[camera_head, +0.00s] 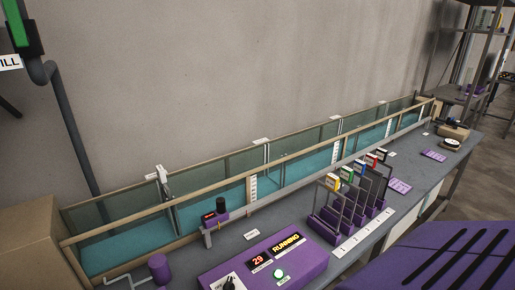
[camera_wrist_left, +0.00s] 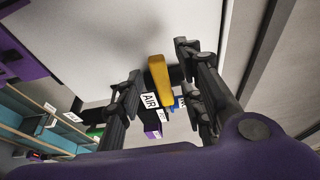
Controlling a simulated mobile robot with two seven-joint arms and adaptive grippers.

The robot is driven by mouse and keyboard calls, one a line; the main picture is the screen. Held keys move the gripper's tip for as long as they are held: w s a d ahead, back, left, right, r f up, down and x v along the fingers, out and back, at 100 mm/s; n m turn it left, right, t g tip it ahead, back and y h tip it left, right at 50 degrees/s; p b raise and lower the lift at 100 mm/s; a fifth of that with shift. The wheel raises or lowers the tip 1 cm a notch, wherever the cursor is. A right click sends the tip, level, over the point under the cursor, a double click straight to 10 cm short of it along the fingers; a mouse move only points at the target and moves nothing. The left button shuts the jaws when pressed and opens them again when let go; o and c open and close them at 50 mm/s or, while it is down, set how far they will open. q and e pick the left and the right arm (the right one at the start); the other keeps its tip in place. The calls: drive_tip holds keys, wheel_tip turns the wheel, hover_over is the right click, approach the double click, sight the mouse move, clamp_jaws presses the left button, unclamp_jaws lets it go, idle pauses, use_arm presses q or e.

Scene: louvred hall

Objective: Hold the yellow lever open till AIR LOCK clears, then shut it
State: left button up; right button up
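The yellow lever (camera_wrist_left: 160,76) shows in the left wrist view, with a sign reading AIR (camera_wrist_left: 150,100) beside it. My left gripper (camera_wrist_left: 158,60) is open around it, one finger on each side, with gaps visible between the lever and the fingers. I cannot tell how far the lever is turned. The head view shows neither gripper nor the yellow lever. A purple console (camera_head: 298,266) there has lit displays reading 29 (camera_head: 259,261) and RUNNING (camera_head: 287,245). No text AIR LOCK is readable.
A long glass-sided water channel (camera_head: 225,200) runs along the wall. A green lever (camera_head: 16,24) and a dark pipe (camera_head: 68,125) are at the upper left. Purple stands (camera_head: 325,226) with coloured tags occupy the bench (camera_head: 425,170). A cardboard-coloured box (camera_head: 30,245) is at left.

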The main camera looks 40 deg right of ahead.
use_arm(q)
drive_tip(key=shift+d+v, duration=0.2)
drive_tip(key=shift+v, duration=1.25)
drive_tip(key=shift+d+v, duration=0.2)
drive_tip(key=shift+v, duration=1.2)
drive_tip(key=shift+s, duration=0.1)
drive_tip(key=v, duration=1.2)
